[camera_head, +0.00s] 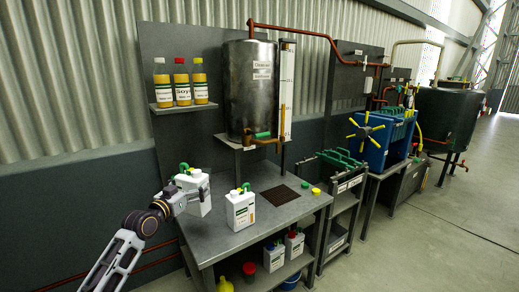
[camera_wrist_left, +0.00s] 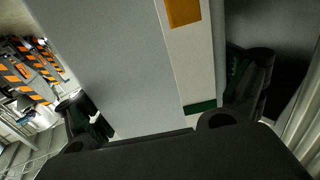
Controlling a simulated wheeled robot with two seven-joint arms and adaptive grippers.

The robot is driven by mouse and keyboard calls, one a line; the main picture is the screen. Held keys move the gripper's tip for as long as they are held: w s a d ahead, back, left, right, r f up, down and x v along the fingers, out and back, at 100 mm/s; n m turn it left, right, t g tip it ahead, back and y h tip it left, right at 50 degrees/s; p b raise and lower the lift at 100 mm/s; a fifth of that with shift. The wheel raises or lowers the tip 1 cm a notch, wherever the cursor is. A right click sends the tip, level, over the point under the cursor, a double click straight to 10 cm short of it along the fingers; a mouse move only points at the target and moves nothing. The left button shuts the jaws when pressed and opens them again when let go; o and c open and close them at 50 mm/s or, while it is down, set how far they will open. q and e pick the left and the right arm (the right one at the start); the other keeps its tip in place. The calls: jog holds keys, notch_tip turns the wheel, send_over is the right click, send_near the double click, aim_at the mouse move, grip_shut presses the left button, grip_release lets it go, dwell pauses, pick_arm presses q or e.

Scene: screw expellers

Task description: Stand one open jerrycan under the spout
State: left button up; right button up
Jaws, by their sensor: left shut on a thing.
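My left gripper (camera_head: 184,197) is shut on a white jerrycan (camera_head: 201,193) with green parts on top. It holds the can roughly upright at the left end of the steel table (camera_head: 270,226). In the left wrist view the can (camera_wrist_left: 120,65) fills the space between both fingers. A second white jerrycan (camera_head: 240,213) with green on top stands on the table to its right. The spout (camera_head: 278,146) hangs below the steel tank (camera_head: 250,88), above a dark grate (camera_head: 279,195) in the tabletop. I cannot tell whether either can is open. My right gripper is out of view.
A green cap (camera_head: 305,185) and a yellow cap (camera_head: 316,191) lie right of the grate. Two white cans (camera_head: 274,257) (camera_head: 294,243) stand on the lower shelf. Bottles (camera_head: 182,86) stand on a wall shelf. The grate is clear.

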aim_at(200, 180)
pick_arm(q)
jog(key=shift+s+d+r+n+y, duration=0.15)
jog(key=shift+r+y, duration=0.1)
jog(key=shift+r, duration=0.3)
jog(key=shift+s+d+r+n+y, duration=0.15)
jog(key=shift+r+y, duration=0.1)
jog(key=shift+r, duration=0.3)
jog(key=shift+n+t+y, duration=0.4)
jog(key=shift+y, duration=0.2)
jog(key=s+d+r, duration=0.2)
jog(key=d+r, duration=0.1)
jog(key=shift+s+d+r, duration=0.25)
jog(key=shift+s, duration=0.05)
jog(key=s+d+f, duration=0.2)
jog(key=s+d, duration=0.5)
jog(key=s+d+f, duration=0.3)
jog(key=f, duration=0.4)
jog(key=s+d+f, duration=0.3)
jog(key=s+f, duration=0.1)
jog(key=f, duration=0.3)
jog(key=shift+s+f+h, duration=0.25)
jog(key=shift+h, duration=0.05)
